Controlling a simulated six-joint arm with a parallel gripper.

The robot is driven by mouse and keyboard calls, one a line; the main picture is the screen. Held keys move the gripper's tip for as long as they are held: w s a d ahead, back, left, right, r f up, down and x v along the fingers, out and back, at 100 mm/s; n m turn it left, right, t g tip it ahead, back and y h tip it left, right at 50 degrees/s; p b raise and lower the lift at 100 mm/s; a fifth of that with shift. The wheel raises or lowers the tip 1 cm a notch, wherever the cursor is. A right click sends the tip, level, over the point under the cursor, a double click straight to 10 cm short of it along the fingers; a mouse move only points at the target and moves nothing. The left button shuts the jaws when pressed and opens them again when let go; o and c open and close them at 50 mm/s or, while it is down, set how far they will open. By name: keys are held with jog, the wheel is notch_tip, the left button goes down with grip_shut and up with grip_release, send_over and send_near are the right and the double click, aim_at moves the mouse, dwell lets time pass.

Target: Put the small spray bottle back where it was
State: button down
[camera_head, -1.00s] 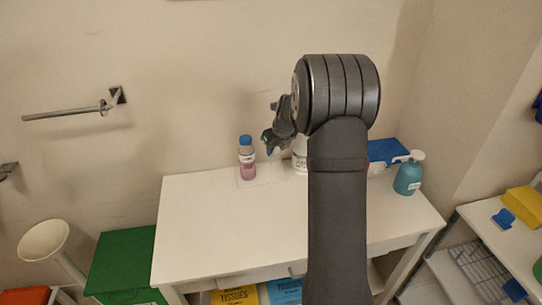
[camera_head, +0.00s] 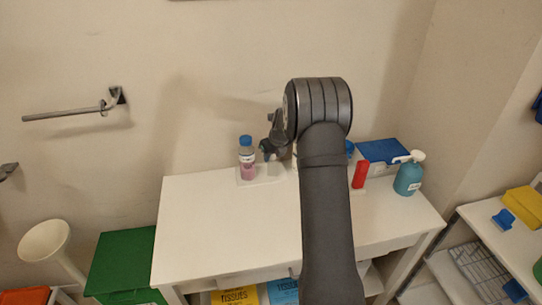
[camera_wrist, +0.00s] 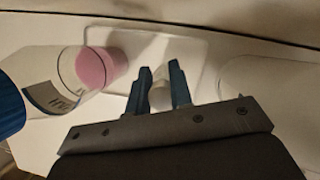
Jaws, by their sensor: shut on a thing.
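My gripper (camera_head: 270,150) is over the back of the white table, just right of a blue-capped bottle of pink liquid. In the wrist view its two fingers (camera_wrist: 161,88) are shut on a small pale piece, which I take to be the small spray bottle (camera_wrist: 160,96). Most of it is hidden by the fingers and the gripper body. A shallow clear-white tray (camera_wrist: 188,52) lies below and beyond the fingertips. I cannot tell whether the held bottle touches the tray.
The pink-liquid bottle (camera_head: 247,160) stands close on the left. A large white rounded thing (camera_wrist: 268,90) is close on the right in the wrist view. A red item (camera_head: 360,174), a blue-lidded box (camera_head: 384,151) and a teal pump bottle (camera_head: 408,177) stand further right. The table's front left (camera_head: 215,225) is clear.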

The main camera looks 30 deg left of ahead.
jog(key=c, duration=1.3)
grip_release()
jog(key=shift+f, duration=0.1)
jog(key=shift+d+r, duration=0.1)
jog(key=shift+r, duration=0.4)
jog(key=v, duration=1.1)
jog(key=shift+s+r, duration=0.1)
